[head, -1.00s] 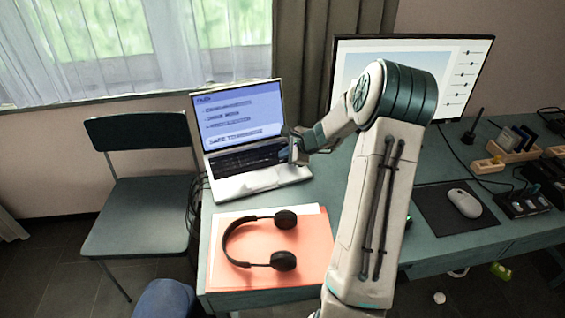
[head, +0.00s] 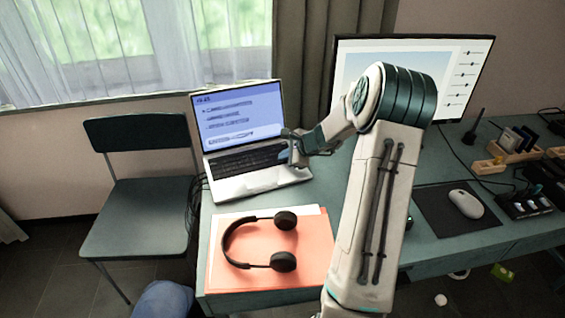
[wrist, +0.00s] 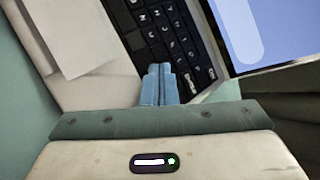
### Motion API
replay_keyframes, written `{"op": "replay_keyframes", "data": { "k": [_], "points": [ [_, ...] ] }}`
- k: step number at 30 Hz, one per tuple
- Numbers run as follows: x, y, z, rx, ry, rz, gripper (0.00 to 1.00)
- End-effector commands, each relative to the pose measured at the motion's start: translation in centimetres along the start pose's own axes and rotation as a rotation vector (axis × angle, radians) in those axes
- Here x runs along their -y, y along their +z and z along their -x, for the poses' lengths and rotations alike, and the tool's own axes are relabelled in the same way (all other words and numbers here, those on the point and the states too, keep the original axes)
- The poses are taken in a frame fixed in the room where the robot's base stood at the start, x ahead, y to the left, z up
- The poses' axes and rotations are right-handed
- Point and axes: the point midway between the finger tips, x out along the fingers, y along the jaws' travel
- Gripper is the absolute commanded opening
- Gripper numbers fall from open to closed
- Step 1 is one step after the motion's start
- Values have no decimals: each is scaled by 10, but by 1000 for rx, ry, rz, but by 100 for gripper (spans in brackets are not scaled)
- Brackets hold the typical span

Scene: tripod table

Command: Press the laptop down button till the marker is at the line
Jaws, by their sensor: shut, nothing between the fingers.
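An open silver laptop (head: 262,180) stands on the desk with its lit blue screen (head: 238,115) facing me. The screen shows several lines of text, too small to read, so I cannot make out a marker or a line. My gripper (head: 287,157) is at the right end of the laptop's keyboard (head: 245,160). In the wrist view my gripper's blue fingers (wrist: 160,84) are closed together with nothing between them. Their tips are over or on the keys at the edge of the keyboard (wrist: 165,38); I cannot tell whether they touch. The key under the tips is hidden.
Black headphones (head: 262,242) lie on an orange folder (head: 310,262) in front of the laptop. A large monitor (head: 395,65) stands behind my arm. A mouse (head: 465,203) on a dark mat is at right. A chair (head: 140,215) is at left.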

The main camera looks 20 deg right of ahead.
Motion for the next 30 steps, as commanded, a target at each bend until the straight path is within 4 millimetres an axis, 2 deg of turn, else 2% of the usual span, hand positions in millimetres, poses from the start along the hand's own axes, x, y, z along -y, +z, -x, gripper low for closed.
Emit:
{"op": "replay_keyframes", "data": {
  "k": [30],
  "points": [
    [7,7,9,0,0,1,0]
  ]
}}
